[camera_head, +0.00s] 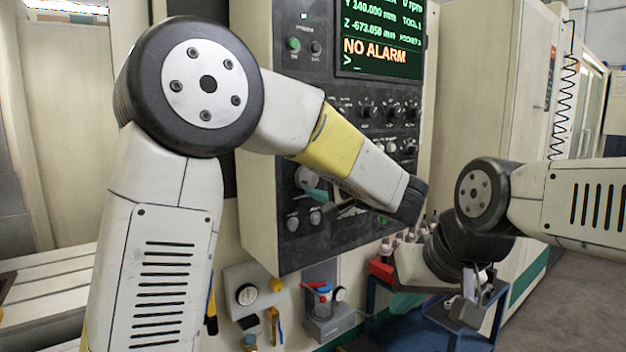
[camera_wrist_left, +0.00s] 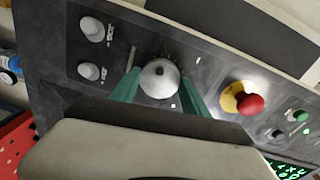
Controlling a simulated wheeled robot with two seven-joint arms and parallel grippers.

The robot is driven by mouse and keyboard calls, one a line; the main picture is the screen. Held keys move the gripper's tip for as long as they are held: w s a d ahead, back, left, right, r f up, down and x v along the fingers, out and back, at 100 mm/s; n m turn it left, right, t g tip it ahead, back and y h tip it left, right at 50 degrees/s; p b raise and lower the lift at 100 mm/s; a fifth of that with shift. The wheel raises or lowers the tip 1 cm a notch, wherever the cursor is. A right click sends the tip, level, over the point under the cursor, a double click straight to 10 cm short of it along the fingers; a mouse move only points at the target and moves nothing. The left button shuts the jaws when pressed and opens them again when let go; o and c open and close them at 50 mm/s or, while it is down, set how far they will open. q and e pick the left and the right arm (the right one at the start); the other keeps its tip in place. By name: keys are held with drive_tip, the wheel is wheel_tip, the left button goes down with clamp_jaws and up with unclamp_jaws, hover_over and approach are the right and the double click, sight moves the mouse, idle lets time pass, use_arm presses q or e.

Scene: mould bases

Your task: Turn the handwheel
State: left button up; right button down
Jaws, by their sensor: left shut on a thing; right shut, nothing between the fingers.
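The handwheel (camera_wrist_left: 158,78) is a round light-grey wheel on the dark control panel; in the head view (camera_head: 307,178) it is partly hidden behind my left gripper. My left gripper (camera_head: 318,193) reaches the panel from the right, and a teal finger shows at the wheel. In the left wrist view my left gripper (camera_wrist_left: 159,84) has one teal finger on each side of the wheel, closed on it. My right gripper (camera_head: 478,287) is shut and empty, well to the right of the panel and lower, in front of a blue cart.
On the panel (camera_head: 262,200) beside the wheel are a red emergency button (camera_wrist_left: 250,104) with a yellow collar and two grey knobs (camera_wrist_left: 90,50). The screen (camera_head: 380,35) reads NO ALARM. A blue cart (camera_head: 372,300) with a red rack (camera_head: 382,269) stands below right.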

use_arm(q)
drive_tip(key=shift+n, duration=1.2)
drive_tip(key=shift+f+n, duration=0.1)
drive_tip(key=shift+n, duration=0.2)
drive_tip(key=o, duration=1.4)
drive_tip(key=shift+c, duration=0.2)
